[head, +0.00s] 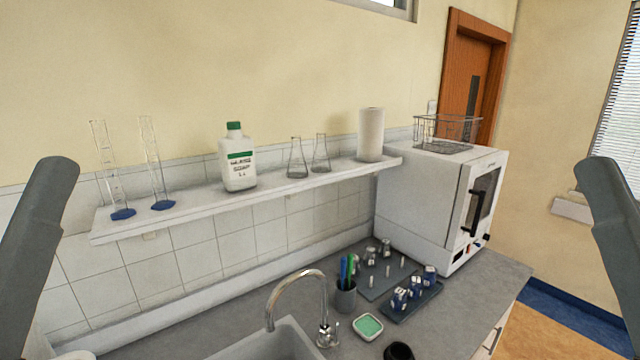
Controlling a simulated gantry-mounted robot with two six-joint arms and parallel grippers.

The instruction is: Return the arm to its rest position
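A grey link of my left arm stands upright at the left edge of the head view. A matching grey link of my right arm stands at the right edge. Both are in front of the wall and shelf, and neither touches anything that I can see. The rest of each arm runs out of the picture. Neither gripper shows, so I cannot see what they hold.
A wall shelf (270,207) carries glassware, a white bottle (238,165) and a paper roll (370,135). A white oven (420,195) stands on the counter (455,311).

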